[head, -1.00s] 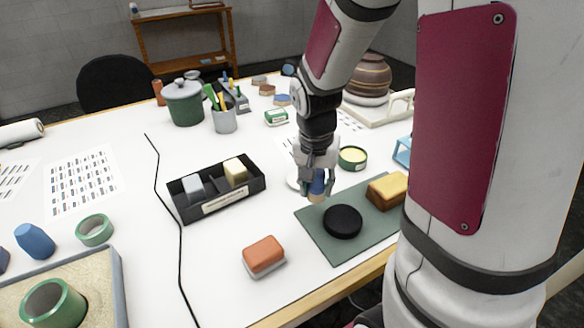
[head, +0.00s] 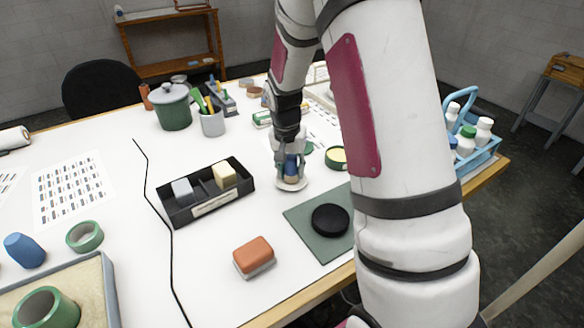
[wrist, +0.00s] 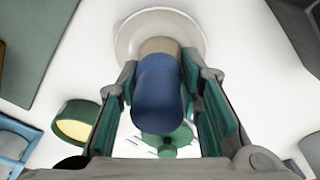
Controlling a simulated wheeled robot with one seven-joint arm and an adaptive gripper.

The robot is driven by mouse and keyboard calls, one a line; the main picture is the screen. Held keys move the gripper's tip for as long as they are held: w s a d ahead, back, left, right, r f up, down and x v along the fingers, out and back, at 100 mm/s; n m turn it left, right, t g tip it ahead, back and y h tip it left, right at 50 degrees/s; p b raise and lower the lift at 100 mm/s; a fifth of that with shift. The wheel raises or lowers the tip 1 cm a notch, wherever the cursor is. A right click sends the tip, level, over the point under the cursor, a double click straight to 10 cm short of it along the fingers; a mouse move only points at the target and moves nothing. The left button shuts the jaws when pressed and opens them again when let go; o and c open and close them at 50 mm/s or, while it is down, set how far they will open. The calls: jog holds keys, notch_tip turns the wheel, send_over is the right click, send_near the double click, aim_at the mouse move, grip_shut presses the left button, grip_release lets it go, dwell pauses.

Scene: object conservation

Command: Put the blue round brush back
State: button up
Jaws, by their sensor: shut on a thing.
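My gripper (head: 290,172) is shut on the blue round brush (head: 291,166), which has a blue body and a tan end pointing down. The brush is upright over a round white dish (head: 302,185) in the head view. In the wrist view the brush (wrist: 158,92) sits between the two fingers of my gripper (wrist: 166,76), with its tan end in front of the white dish (wrist: 128,42). I cannot tell whether the brush touches the dish.
A black divided tray (head: 240,190) with two blocks stands left of the dish. A green mat (head: 300,228) bearing a black disc (head: 330,220) lies in front. A green tin (head: 336,157) is close on the right. An orange block (head: 253,254) lies nearer the front.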

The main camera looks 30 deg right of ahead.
aim_at(288, 173)
jog(key=shift+f, duration=0.2)
jog(key=o, duration=1.2)
jog(key=shift+c, duration=0.2)
jog(key=r, duration=0.3)
jog(key=a+r, duration=0.1)
jog(key=r, duration=0.7)
jog(key=shift+s+a+r+b, duration=0.2)
jog(key=shift+s+a+b, duration=0.05)
jog(key=shift+s+b, duration=0.15)
jog(key=s+a+r+n+t, duration=0.2)
jog(key=s+a+r+n, duration=0.2)
jog(key=s+a+r, duration=0.55)
jog(key=s+a+r+n+t+y, duration=0.1)
jog(key=s+n, duration=0.4)
jog(key=s, duration=0.9)
jog(key=shift+s+a+r+t+y, duration=0.35)
jog(key=shift+a+r+t, duration=0.25)
jog(key=shift+a+r, duration=0.4)
